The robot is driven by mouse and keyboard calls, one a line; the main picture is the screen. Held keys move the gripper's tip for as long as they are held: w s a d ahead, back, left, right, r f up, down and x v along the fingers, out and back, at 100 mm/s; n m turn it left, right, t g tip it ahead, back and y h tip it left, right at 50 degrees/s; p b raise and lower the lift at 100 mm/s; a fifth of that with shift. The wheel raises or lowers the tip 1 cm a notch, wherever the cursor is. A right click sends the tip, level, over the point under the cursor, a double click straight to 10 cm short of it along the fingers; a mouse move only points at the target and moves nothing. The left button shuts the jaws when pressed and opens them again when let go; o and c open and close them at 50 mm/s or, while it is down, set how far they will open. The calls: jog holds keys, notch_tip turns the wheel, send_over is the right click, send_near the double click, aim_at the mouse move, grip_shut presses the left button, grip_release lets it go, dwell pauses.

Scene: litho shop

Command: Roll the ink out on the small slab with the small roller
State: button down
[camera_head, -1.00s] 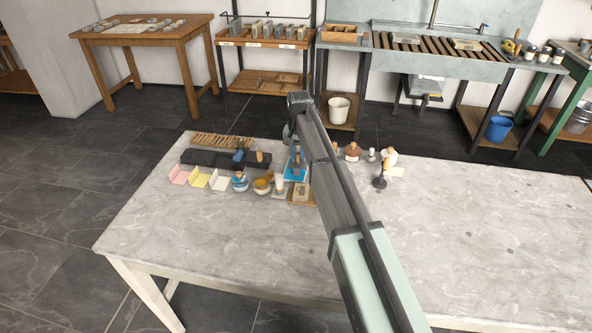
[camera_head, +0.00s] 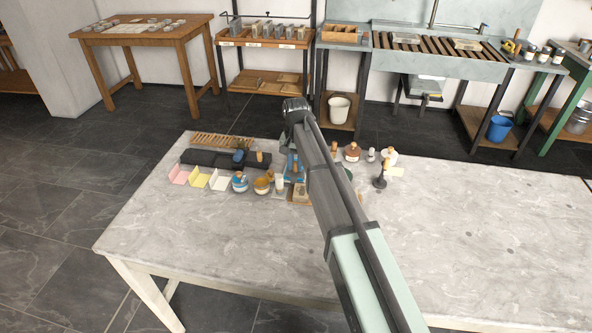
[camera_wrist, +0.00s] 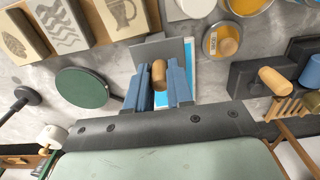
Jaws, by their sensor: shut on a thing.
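My gripper (camera_wrist: 160,88) is shut on the small roller by its upright wooden handle (camera_wrist: 159,74), between blue fingers in the wrist view. A flat grey plate (camera_wrist: 160,50) shows just beyond the handle; I cannot tell whether it is part of the roller. The small slab (camera_wrist: 191,60), pale with a bright blue area, lies under and to the right of the fingers, partly hidden by them. In the head view the slab (camera_head: 291,164) shows blue beside my arm, which hides much of it. Contact between roller and slab is hidden.
A yellow ink tin (camera_wrist: 222,40) and a dark holder (camera_wrist: 247,78) lie right. The front and right of the pale table (camera_head: 460,235) are mostly clear.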

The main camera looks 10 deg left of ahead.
jog(key=shift+w, duration=5.05)
jog(key=shift+r, duration=0.15)
notch_tip(320, 180, up, 3)
jog(key=shift+f, duration=0.1)
